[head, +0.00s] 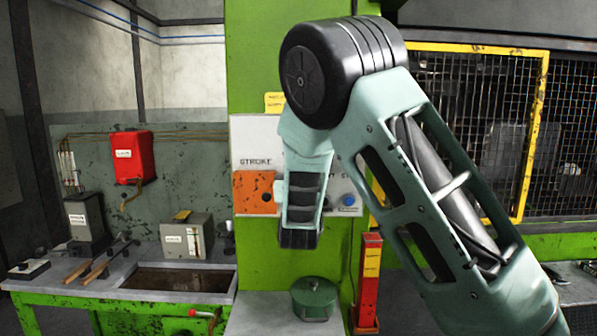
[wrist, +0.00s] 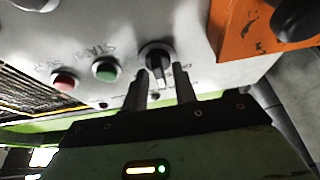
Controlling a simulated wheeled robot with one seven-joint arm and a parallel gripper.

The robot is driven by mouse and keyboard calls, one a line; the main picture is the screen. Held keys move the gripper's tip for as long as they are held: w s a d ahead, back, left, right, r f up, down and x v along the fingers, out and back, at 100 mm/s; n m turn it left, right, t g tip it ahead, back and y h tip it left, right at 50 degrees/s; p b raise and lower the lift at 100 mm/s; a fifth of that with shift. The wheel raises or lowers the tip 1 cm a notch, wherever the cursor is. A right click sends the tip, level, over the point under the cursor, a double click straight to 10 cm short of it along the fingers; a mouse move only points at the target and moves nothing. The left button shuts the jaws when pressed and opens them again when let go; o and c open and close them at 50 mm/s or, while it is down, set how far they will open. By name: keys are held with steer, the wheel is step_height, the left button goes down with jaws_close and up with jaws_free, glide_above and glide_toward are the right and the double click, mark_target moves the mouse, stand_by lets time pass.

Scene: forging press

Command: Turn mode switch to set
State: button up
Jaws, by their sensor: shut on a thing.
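The mode switch (wrist: 155,56) is a black round knob with a pale pointer mark, on the grey control panel (wrist: 210,75). In the wrist view my gripper (wrist: 161,78) has its two dark fingers on either side of the knob, shut on it. The pointer shows between the fingers. Small lettering beside the knob is too blurred to read. In the head view my arm reaches to the panel (head: 252,135) and its wrist hides the switch and my fingertips.
A green button (wrist: 105,69) and a red button (wrist: 65,82) sit beside the switch. An orange plate (wrist: 255,25) with a black knob is at the upper right. In the head view, a blue button (head: 348,200) and a red post (head: 369,275) are right of my wrist.

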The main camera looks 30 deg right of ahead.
steer(key=o, duration=0.6)
steer(key=shift+b+v, duration=3.75)
steer(key=shift+v, duration=5.05)
